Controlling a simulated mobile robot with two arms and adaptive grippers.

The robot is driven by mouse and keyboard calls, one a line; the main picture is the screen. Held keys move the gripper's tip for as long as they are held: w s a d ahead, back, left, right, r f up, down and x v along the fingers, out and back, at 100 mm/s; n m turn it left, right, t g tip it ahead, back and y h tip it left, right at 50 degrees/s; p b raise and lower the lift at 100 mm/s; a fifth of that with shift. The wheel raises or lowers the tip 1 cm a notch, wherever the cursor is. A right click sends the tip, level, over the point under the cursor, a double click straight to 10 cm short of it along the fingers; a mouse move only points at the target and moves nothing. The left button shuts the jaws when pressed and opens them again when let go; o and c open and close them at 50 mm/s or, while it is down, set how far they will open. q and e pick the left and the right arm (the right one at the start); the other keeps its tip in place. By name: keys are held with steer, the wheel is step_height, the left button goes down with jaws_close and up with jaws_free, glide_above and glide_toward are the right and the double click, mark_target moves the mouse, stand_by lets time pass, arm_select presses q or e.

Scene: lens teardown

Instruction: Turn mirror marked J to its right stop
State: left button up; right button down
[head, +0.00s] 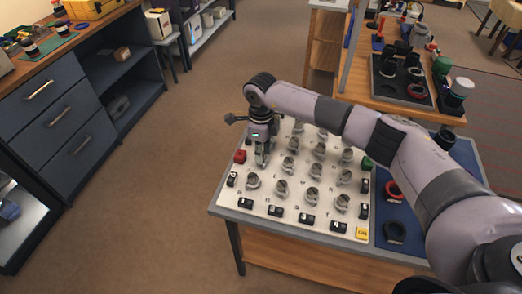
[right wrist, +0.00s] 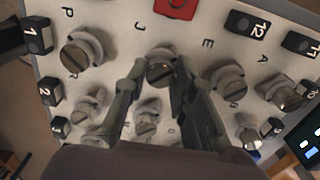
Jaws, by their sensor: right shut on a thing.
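The mirror marked J (right wrist: 160,72) is a round metal piece on a grey mount, near the top middle of the right wrist view, with the letter J printed up and left of it. My right gripper (right wrist: 159,70) has one finger on each side of this mirror and is shut on it. In the head view my right gripper (head: 262,162) points down at the far left part of the white board (head: 285,208). The arm and fingers hide the mirror there. My left gripper is not in view.
Several similar mirrors, including those by P (right wrist: 80,52) and E (right wrist: 228,82), stand close around the fingers. A red block (head: 240,156) sits at the board's left edge and numbered black blocks line the rim. A blue mat (head: 410,215) with rings lies to the right.

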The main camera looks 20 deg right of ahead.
steer(key=shift+m, duration=0.3)
steer(key=m+b, duration=0.1)
steer(key=m, duration=0.7)
steer(key=shift+b, duration=0.4)
steer(key=m, duration=0.9)
steer(key=shift+m, duration=0.3)
steer(key=c, duration=1.3)
jaws_free()
